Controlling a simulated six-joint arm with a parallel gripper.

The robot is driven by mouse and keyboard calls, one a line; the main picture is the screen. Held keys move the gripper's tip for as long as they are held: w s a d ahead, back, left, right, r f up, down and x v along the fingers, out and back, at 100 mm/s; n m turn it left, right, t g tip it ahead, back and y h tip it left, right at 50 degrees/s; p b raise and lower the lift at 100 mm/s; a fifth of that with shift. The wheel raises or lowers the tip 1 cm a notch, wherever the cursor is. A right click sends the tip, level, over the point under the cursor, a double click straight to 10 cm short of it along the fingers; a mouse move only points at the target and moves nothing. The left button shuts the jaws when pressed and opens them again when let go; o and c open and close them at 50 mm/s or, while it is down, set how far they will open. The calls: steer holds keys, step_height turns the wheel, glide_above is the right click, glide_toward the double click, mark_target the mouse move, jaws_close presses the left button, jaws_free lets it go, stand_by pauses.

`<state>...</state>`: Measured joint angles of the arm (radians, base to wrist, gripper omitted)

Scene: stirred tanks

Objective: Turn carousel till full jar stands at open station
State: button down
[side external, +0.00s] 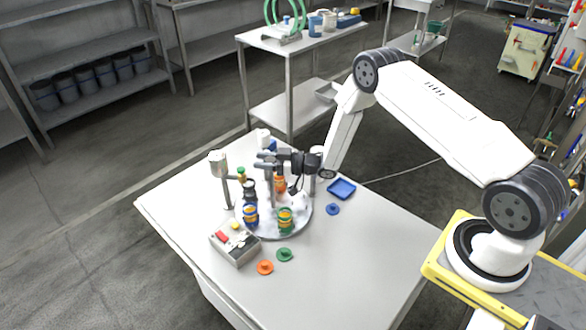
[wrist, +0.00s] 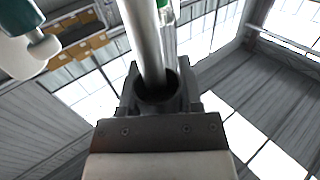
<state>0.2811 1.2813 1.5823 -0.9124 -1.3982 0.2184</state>
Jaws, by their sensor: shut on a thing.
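The carousel (side external: 266,234) is a round grey disc on the white table. On it stand a blue jar with an orange band (side external: 251,215), a green jar with an orange band (side external: 286,221) and an orange jar (side external: 279,184), partly hidden behind my gripper. I cannot tell which jar is full or which station is open. My gripper (side external: 267,161) is above the disc, shut on an upright metal post (side external: 269,188). The post (wrist: 146,45) also rises out of the jaws in the wrist view. A white stirrer head (side external: 218,160) stands on a pole at the disc's left.
A grey control box (side external: 235,244) with red and yellow buttons sits at the front left. An orange lid (side external: 265,267), a green lid (side external: 285,254) and a blue lid (side external: 333,209) lie on the table. A blue tray (side external: 341,188) is at the right. The table's front right is clear.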

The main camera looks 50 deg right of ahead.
steer(key=shift+s+a+f+n+g+y, duration=0.1)
steer(key=shift+a+n+g+y, duration=0.05)
steer(key=shift+n+g+y, duration=0.5)
steer(key=shift+c, duration=1.3)
jaws_free()
steer(key=v, duration=0.7)
steer(key=shift+s+d, duration=0.25)
steer(key=shift+d, duration=0.05)
